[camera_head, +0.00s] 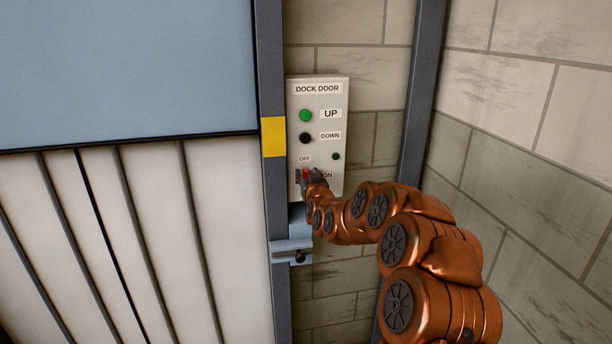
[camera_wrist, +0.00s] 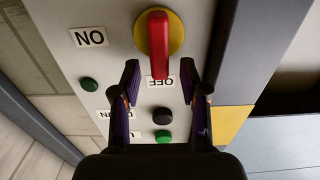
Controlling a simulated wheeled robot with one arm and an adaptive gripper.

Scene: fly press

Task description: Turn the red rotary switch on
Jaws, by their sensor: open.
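The red rotary switch (camera_wrist: 158,38) sits on a yellow disc on the dock door panel (camera_head: 316,95). In the wrist view, which shows the panel upside down, its handle lines up with the OFF label (camera_wrist: 158,80), and the ON label (camera_wrist: 89,37) is off to the left. My gripper (camera_wrist: 159,68) is open and empty, with one finger on each side of the OFF label. In the head view my gripper (camera_head: 310,178) hides most of the switch.
The panel also has a green UP button (camera_head: 305,115), a black DOWN button (camera_head: 305,138) and a small green light (camera_head: 336,156). A grey post with a yellow band (camera_head: 273,137) and a latch bracket (camera_head: 291,251) stand close by. Block wall lies to the right.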

